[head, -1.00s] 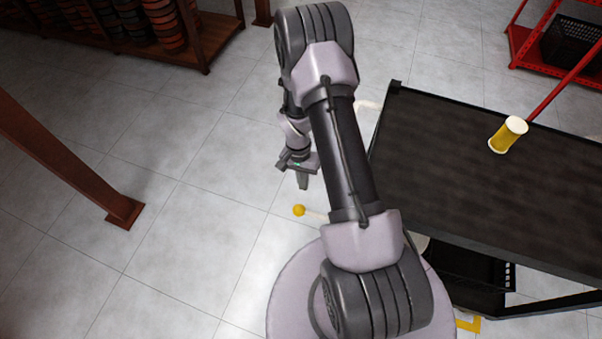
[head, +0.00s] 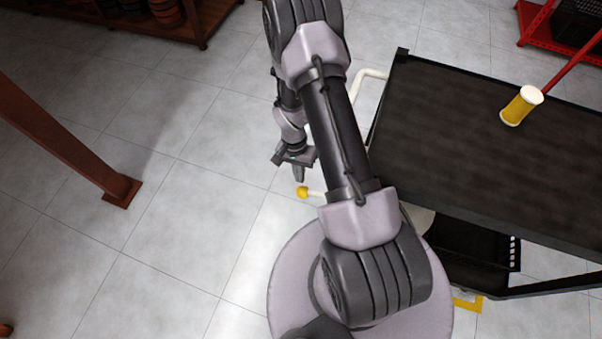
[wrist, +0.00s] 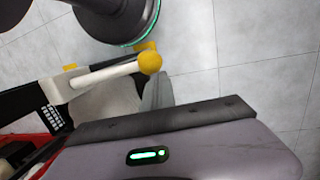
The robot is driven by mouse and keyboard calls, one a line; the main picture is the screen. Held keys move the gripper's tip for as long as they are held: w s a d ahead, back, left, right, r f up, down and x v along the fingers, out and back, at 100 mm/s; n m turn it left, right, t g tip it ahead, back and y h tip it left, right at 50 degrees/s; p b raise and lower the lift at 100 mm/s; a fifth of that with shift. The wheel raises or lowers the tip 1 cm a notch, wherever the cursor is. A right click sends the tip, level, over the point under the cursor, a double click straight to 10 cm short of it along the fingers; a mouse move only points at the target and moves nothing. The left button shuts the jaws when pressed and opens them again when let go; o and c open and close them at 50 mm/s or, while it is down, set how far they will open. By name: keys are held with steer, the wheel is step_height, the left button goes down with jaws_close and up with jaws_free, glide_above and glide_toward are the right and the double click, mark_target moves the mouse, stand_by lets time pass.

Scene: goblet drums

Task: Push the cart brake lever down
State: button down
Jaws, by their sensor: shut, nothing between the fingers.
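The brake lever is a white rod with a yellow ball knob (head: 303,192). In the head view it sticks out to the left of the cart (head: 450,140), and the rod's inner end is hidden behind my arm. In the wrist view the white rod (wrist: 105,74) runs from the left to the yellow knob near the top middle. My gripper (head: 299,177) is shut and empty, with its tip pointing down just above the knob in the head view. In the wrist view the grey fingers (wrist: 157,90) are close beside the knob. I cannot tell whether they touch.
A white cart handle (head: 367,84) is behind my arm. A brown post (head: 70,140) stands at the left. Tiled floor left of the lever is clear.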

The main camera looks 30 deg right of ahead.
step_height(320, 180, down, 3)
steer(key=shift+s+f+b, duration=0.15)
steer(key=shift+b, duration=0.45)
